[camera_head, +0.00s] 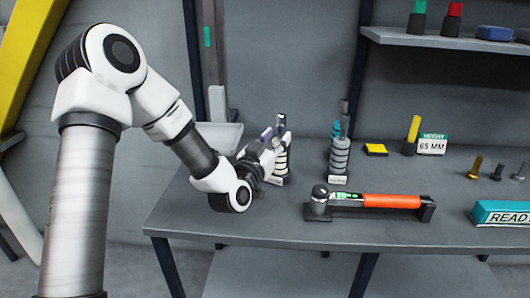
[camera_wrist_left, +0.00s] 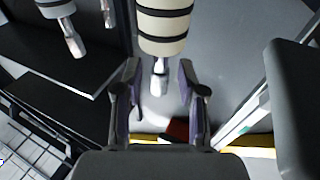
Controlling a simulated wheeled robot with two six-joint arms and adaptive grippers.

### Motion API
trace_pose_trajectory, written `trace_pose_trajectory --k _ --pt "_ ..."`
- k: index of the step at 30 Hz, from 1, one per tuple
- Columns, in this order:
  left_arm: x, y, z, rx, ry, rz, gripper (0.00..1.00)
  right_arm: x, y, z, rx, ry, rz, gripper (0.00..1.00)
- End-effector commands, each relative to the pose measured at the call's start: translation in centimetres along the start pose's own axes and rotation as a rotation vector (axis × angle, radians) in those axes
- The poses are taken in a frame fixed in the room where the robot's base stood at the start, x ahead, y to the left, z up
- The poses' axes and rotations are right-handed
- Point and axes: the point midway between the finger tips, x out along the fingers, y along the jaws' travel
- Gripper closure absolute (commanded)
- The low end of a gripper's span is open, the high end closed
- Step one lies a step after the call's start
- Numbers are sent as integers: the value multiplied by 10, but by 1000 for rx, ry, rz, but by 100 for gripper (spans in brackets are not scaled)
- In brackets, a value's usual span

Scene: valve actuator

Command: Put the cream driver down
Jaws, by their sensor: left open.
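The cream driver (camera_head: 281,160), banded in black with a metal shaft pointing up, stands upright on the left part of the bench behind a small label. In the left wrist view its banded body (camera_wrist_left: 165,28) is at the top, and its metal shaft (camera_wrist_left: 160,78) lies between my fingers. My left gripper (camera_head: 264,148) is at the driver's left side in the head view, partly hidden by my own wrist. The left wrist view shows its fingers (camera_wrist_left: 158,92) spread apart, with visible space on both sides of the shaft. My right gripper is not in view.
A grey banded driver (camera_head: 340,155) stands to the right. An orange-handled torque wrench (camera_head: 390,201) lies in front of it. A pale tray (camera_head: 222,136) is behind my wrist. A yellow block (camera_head: 375,149) and height sign (camera_head: 432,144) are further right. A shelf (camera_head: 440,40) hangs above.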

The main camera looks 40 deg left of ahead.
Motion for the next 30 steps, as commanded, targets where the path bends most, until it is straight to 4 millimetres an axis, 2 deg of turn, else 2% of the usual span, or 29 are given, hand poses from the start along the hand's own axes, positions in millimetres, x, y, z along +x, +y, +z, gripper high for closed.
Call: trace_pose_trajectory --k 7,8,9,10,16,20,30 --pt "-66 0 2 -8 -3 -1 60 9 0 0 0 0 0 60" --pt "-71 0 -2 -5 -3 0 60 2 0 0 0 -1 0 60" --pt "-70 0 -9 3 -7 0 60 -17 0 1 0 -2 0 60" --pt "-72 0 -9 4 -8 0 60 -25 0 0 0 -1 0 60" --pt "-85 0 -6 3 -5 0 60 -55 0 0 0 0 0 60" --pt "-90 0 -2 0 -1 0 60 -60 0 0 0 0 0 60" --pt "-91 0 0 -1 1 0 60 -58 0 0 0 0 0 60"
